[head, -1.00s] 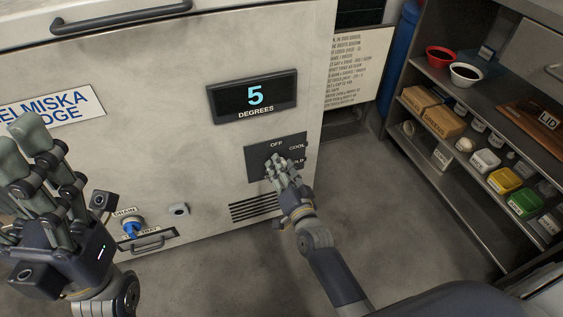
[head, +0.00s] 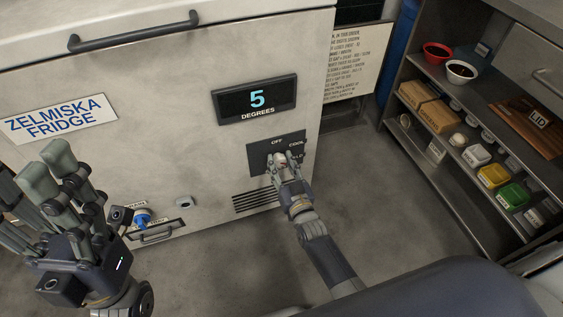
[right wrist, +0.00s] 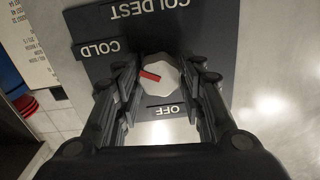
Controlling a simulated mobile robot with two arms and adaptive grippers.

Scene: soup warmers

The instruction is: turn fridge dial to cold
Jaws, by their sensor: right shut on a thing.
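The fridge dial (right wrist: 160,74) is a pale many-sided knob with a red mark. In the right wrist view it sits between the fingers of my right gripper (right wrist: 162,80), which is shut on it. The red mark points left and slightly up, on the side of the COLD label (right wrist: 100,48). COLDEST is at the top and OFF at the bottom. In the head view my right gripper (head: 284,162) covers the dial on its dark panel (head: 262,156). The display (head: 256,100) reads 5 degrees. My left gripper (head: 45,170) is open and empty at lower left.
The fridge (head: 170,90) has a long top handle (head: 135,32) and a blue knob (head: 142,218) above a tray handle. A vent (head: 256,200) lies below the panel. A shelf unit (head: 455,195) with bowls and boxes stands at right. The floor between is clear.

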